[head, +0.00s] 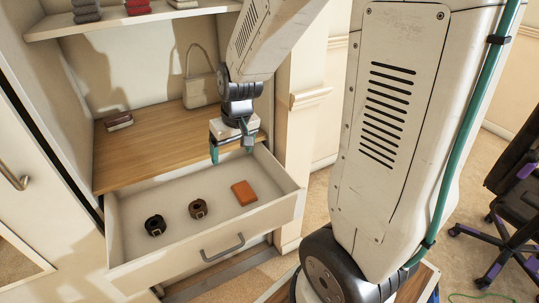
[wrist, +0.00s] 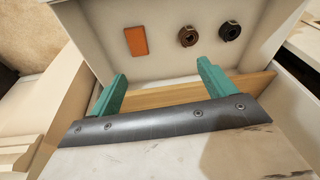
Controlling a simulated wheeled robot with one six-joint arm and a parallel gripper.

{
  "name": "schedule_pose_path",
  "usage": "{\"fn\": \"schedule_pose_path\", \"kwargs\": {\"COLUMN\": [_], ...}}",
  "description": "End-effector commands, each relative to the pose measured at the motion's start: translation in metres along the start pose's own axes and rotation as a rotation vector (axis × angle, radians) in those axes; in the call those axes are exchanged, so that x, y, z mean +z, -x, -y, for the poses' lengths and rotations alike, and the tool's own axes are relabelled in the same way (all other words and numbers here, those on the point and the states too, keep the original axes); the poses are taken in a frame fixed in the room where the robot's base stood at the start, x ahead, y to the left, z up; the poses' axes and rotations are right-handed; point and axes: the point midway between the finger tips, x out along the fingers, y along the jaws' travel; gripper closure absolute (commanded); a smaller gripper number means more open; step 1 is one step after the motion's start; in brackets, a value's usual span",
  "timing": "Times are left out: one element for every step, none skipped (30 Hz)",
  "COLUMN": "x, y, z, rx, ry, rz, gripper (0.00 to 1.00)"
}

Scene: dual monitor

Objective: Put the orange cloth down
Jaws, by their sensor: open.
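A flat orange rectangle, which looks like the orange cloth (head: 244,192), lies on the floor of the open drawer (head: 272,220), toward its right side. In the wrist view the orange cloth (wrist: 136,41) lies flat, beyond the fingertips and apart from them. My gripper (head: 231,150) is above the back part of the drawer, near the wooden shelf edge. Its teal fingers (wrist: 162,76) are spread apart with nothing between them.
A brown rolled belt (head: 198,209) and a black rolled belt (head: 155,225) lie in the drawer left of the orange piece. A wooden shelf (head: 150,150) above holds a cream handbag (head: 201,90) and a dark red wallet (head: 118,121). An office chair (head: 515,185) stands at right.

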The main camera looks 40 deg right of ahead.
Motion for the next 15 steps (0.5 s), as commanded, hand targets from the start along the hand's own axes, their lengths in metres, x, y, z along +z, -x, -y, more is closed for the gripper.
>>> {"fn": "schedule_pose_path", "kwargs": {"x": [0.009,0.017,0.028,0.036,0.045,0.057,0.067,0.076,0.090,0.100,0.110,0.122,0.131,0.140,0.149], "y": [0.025,0.037,0.054,0.065,0.076,0.090,0.101,0.111,0.123,0.131,0.139,0.148,0.154,0.160,0.166], "z": [0.009,0.013,0.019,0.022,0.025,0.029,0.031,0.034,0.036,0.037,0.038,0.039,0.039,0.039,0.039], "rx": [-0.003,-0.005,-0.007,-0.007,-0.006,-0.005,-0.003,-0.001,0.004,0.006,0.010,0.015,0.019,0.023,0.027], "ry": [0.019,0.027,0.037,0.045,0.052,0.061,0.068,0.074,0.082,0.087,0.091,0.096,0.100,0.103,0.105], "rz": [-0.004,0.003,0.010,0.016,0.022,0.030,0.036,0.041,0.049,0.055,0.060,0.068,0.073,0.078,0.083], "gripper": [0.17,0.17,0.17,0.17,0.17,0.17,0.17,0.17,0.17,0.17,0.17,0.17,0.17,0.17,0.17]}}
